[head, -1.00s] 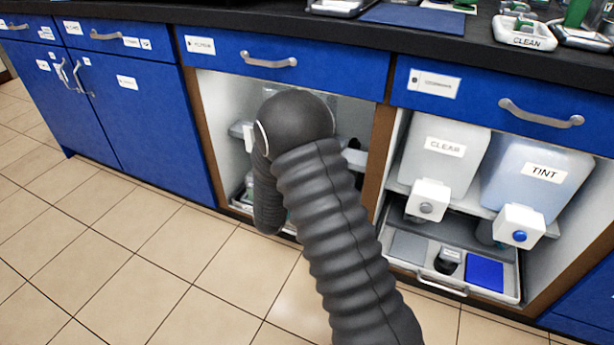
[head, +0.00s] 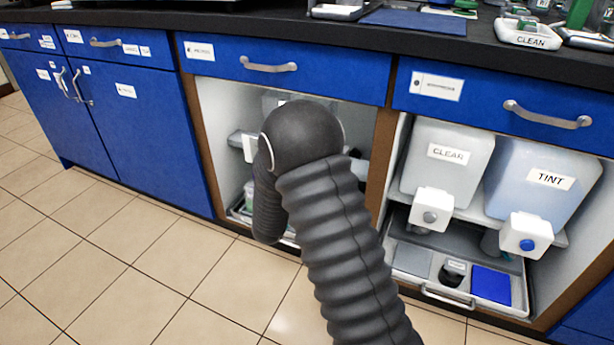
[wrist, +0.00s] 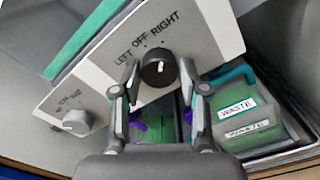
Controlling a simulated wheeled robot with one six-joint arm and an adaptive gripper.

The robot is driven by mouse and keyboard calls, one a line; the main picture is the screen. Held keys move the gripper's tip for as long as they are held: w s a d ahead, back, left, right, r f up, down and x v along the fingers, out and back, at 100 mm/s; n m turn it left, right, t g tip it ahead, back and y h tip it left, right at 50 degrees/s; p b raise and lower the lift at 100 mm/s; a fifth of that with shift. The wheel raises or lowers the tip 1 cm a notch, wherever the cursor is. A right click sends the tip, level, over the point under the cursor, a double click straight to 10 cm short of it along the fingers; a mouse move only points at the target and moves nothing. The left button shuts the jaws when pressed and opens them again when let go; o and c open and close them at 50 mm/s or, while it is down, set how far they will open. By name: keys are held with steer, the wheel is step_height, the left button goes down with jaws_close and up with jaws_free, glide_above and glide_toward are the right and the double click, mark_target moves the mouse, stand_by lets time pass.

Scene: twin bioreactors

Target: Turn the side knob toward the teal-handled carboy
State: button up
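A black round knob (wrist: 158,68) with a white mark sits on a white panel (wrist: 100,75) lettered LEFT, OFF, RIGHT in the wrist view. I cannot tell surely which word the mark points at. My gripper (wrist: 158,76) is open, with one fingertip on each side of the knob; contact is not clear. A carboy with green contents and WASTE labels (wrist: 245,125) stands lower right, with a teal handle (wrist: 236,73). Purple parts and green show between the fingers, mostly hidden. In the head view my arm hides the gripper and knob inside the open middle cabinet.
A second, pale knob (wrist: 76,122) is on the panel's left. In the head view, a right-hand bay holds the CLEAN tank (head: 447,155) and TINT tank (head: 545,180) above a pull-out tray (head: 447,298). Blue drawers (head: 285,65) overhang the bay. The tiled floor (head: 120,270) is clear.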

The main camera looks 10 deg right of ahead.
steer(key=shift+o, duration=0.9)
steer(key=v, duration=1.2)
